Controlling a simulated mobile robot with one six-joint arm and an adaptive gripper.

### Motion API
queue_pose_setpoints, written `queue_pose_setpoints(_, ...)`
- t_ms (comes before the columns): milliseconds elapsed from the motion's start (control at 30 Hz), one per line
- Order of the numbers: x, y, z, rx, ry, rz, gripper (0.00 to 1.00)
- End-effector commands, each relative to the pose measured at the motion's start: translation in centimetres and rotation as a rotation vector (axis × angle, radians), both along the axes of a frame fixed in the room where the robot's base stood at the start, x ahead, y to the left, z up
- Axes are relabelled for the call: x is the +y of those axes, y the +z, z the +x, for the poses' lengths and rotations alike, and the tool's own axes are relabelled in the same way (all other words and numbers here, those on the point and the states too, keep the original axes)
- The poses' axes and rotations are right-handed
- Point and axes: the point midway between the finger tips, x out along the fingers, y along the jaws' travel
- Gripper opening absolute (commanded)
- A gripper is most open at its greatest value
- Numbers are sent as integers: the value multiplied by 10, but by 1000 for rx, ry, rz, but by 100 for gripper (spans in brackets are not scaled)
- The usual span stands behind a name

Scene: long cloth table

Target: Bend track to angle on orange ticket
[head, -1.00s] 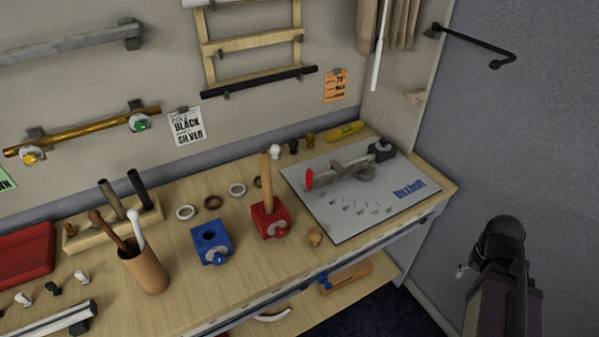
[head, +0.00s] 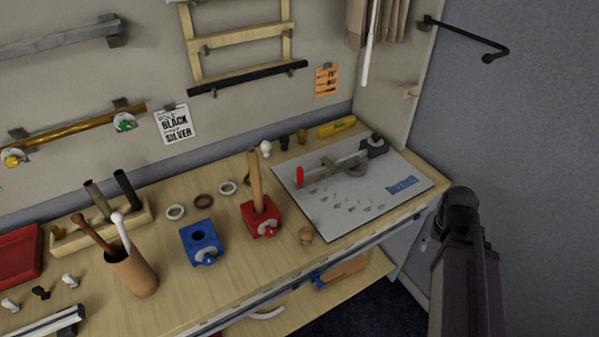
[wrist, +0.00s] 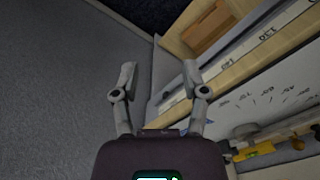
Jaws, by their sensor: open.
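The orange ticket (head: 326,80) is clipped to the back wall; its top line seems to read 75, but the print is small. A bender with a red-tipped lever (head: 300,176) lies on a grey plate (head: 335,225) with angle marks and blue lettering, at the table's right end. The plate's marked surface also shows in the wrist view (wrist: 285,85). I cannot tell which piece is the track; a pale rail (head: 40,322) lies at the lower left. My gripper (wrist: 160,82) is open and empty, beside the table's right end. Its fingers are not clear in the head view.
A red block with a wooden handle (head: 264,222), a blue block (head: 201,243) and a brown cup of tools (head: 135,274) stand left of the plate. A yellow level (head: 337,126) lies behind it. A shelf (head: 350,285) is below; grey wall stands right.

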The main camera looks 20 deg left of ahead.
Motion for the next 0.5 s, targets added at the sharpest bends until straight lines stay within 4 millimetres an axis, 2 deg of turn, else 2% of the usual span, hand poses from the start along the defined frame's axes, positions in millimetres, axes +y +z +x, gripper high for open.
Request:
queue_pose_setpoints(33,0,0,0,0,0,0,63)
queue_pose_setpoints(67,0,0,0,0,0,0,71)
queue_pose_setpoints(267,8,-6,6,-1,-28,33,71)
queue_pose_setpoints(367,21,-14,14,-1,-68,83,71)
queue_pose_setpoints(500,49,-29,31,11,-171,200,71)
